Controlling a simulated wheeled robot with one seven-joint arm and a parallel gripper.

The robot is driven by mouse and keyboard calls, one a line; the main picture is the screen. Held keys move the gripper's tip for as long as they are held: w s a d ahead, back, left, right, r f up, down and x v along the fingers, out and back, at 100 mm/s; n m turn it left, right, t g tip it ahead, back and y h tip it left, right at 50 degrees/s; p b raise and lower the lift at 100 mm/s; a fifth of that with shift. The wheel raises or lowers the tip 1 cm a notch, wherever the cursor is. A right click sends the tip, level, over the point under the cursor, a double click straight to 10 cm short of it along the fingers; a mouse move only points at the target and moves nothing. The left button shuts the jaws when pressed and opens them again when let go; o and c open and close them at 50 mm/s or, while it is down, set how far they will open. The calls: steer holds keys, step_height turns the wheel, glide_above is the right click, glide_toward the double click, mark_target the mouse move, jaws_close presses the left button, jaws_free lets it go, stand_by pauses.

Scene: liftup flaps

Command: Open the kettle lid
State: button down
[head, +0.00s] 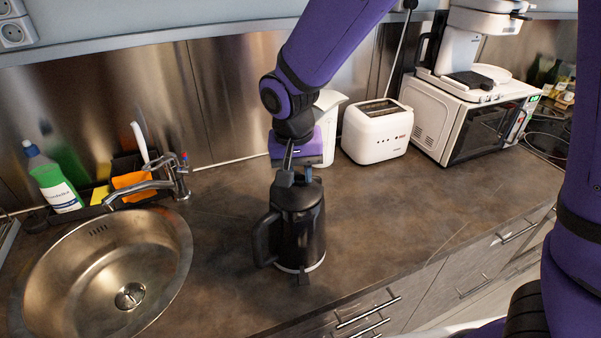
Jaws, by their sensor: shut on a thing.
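The black kettle (303,235) stands upright on the brown counter, right of the sink. Its handle (265,240) points to the left. My gripper (296,176) comes down from above and its fingers are at the top of the kettle. It is shut on the kettle lid (299,194). The lid looks level with the kettle's rim, and no gap shows. The exact contact of the fingertips is small and dark in this view.
A white toaster (377,131) and a white microwave (468,120) stand behind to the right. A round sink (60,275) with a tap (150,187) is at the left. The counter (420,205) right of the kettle is clear. A white appliance stands close behind my gripper.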

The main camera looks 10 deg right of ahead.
mark_target(297, 179)
steer(key=r+t+h, duration=0.1)
steer(key=s+a+t+h, duration=0.1)
steer(key=shift+s+a+r+h, duration=0.1)
steer(key=shift+a+r+h, duration=0.15)
steer(key=shift+r+h, duration=0.1)
steer(key=shift+s+a+r+t+h, duration=0.2)
steer(key=shift+s+a+t+h, duration=0.15)
steer(key=shift+t+h, duration=0.2)
steer(key=shift+s+a+r+t+h, duration=0.2)
steer(key=shift+a+t+h, duration=0.1)
steer(key=shift+t+h, duration=0.25)
steer(key=shift+s+a+r+t+h, duration=0.25)
steer(key=shift+s+a+t+h, duration=0.45)
steer(key=shift+h, duration=0.25)
steer(key=a+t+h, duration=0.1)
steer(key=s+t+h, duration=0.1)
steer(key=shift+s+a+h, duration=0.2)
steer(key=shift+a+h, duration=0.1)
steer(key=shift+a, duration=0.1)
steer(key=shift+s+a, duration=0.25)
steer(key=shift+s+f, duration=0.1)
steer(key=shift+f, duration=0.05)
